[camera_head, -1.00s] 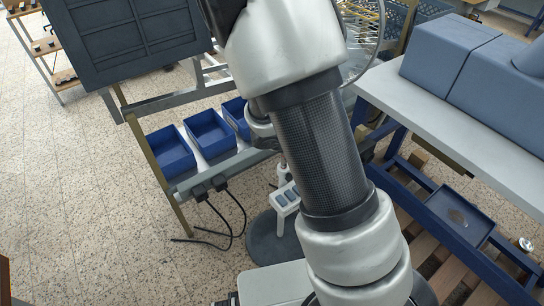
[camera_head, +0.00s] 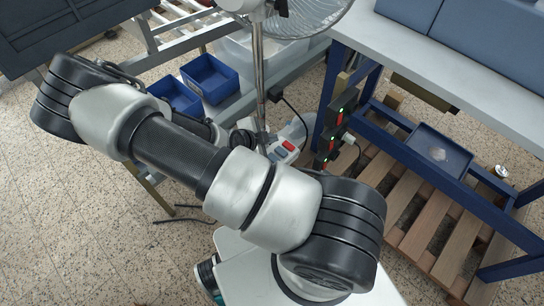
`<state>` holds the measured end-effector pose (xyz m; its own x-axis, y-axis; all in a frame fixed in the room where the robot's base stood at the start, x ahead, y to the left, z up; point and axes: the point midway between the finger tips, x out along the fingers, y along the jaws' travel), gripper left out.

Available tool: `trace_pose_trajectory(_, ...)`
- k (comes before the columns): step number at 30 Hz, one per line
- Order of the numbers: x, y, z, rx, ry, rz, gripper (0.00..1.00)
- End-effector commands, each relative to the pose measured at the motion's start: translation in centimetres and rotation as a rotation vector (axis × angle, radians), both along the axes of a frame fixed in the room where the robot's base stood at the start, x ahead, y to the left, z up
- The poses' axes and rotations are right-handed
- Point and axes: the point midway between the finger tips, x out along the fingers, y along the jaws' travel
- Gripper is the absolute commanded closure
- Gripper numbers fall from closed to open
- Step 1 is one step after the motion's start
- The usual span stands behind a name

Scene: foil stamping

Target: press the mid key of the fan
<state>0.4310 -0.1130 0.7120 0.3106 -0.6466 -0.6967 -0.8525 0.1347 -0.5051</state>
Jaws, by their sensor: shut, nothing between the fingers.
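The fan stands beyond my arm, with its wire cage (camera_head: 308,14) at the top and its pole (camera_head: 259,80) running down from it. Its white key box (camera_head: 291,156) sits low on the pole. A red key (camera_head: 288,145) and a blue key (camera_head: 280,153) show on the box; the rest of the key row is partly hidden or too small to tell. My gripper (camera_head: 263,140) shows only in small part, just left of the key box and behind my arm. It is shut and empty. I cannot tell whether it touches a key.
Blue bins (camera_head: 209,78) stand on a rack at the upper left. A blue-legged table (camera_head: 450,75) is at the right, with a blue tray (camera_head: 433,150) and wooden pallet slats (camera_head: 425,215) below. A black strip with green lights (camera_head: 338,125) stands right of the keys. Speckled floor is open at lower left.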

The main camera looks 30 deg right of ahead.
Motion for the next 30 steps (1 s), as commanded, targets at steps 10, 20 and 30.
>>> trace_pose_trajectory(10,0.0,0.0,-1.3,0.001,-0.002,-0.002,1.0)
trace_pose_trajectory(20,0.0,0.0,-5.6,0.001,-0.003,-0.002,1.0)
trace_pose_trajectory(30,0.0,0.0,-8.6,0.001,-0.002,-0.004,1.0)
